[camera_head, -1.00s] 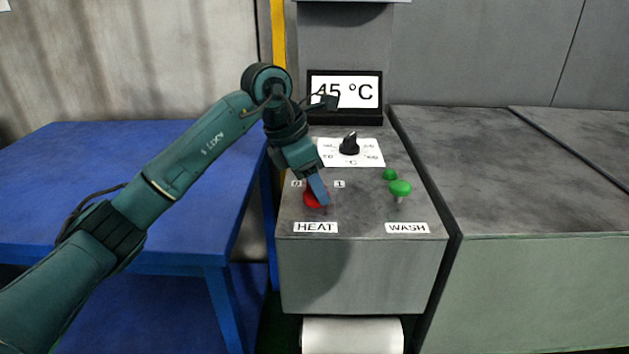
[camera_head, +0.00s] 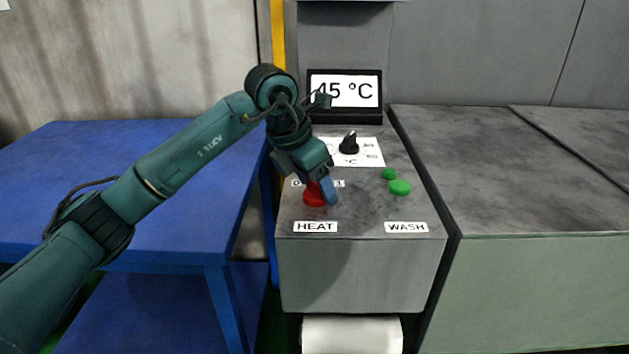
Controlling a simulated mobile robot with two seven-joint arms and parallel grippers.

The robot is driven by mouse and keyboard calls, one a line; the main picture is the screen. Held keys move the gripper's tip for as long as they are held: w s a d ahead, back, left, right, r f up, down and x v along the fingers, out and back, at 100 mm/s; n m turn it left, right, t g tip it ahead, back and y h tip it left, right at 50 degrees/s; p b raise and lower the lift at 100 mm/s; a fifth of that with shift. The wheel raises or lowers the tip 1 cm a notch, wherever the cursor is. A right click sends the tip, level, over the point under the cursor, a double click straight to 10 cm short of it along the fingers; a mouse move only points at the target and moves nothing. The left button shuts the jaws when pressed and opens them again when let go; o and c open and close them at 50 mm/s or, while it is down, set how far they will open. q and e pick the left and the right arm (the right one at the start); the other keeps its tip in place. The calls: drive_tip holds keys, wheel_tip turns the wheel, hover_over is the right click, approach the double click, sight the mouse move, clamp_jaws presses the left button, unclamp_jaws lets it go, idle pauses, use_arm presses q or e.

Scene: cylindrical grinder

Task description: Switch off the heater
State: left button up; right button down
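The red heater switch (camera_head: 313,197) sits above the HEAT label (camera_head: 315,227) on the grey control panel (camera_head: 350,262). Small marks lie behind it, partly covered by my arm. My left gripper (camera_head: 329,191) points down just right of the switch's upper part. Its blue fingertips look very close to the red switch, but I cannot tell if they touch it. The fingers overlap in this view, so their opening is unclear. The switch's exact setting is also unclear. My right gripper is out of view.
A green switch (camera_head: 399,187) stands above the WASH label (camera_head: 406,227). A black dial (camera_head: 349,143) and a display (camera_head: 345,92) reading 45 °C are behind. A blue table (camera_head: 90,160) is left; a grey machine (camera_head: 480,180) is right.

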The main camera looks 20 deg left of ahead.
use_arm(q)
drive_tip(key=v, duration=1.3)
drive_tip(key=shift+p, duration=0.45)
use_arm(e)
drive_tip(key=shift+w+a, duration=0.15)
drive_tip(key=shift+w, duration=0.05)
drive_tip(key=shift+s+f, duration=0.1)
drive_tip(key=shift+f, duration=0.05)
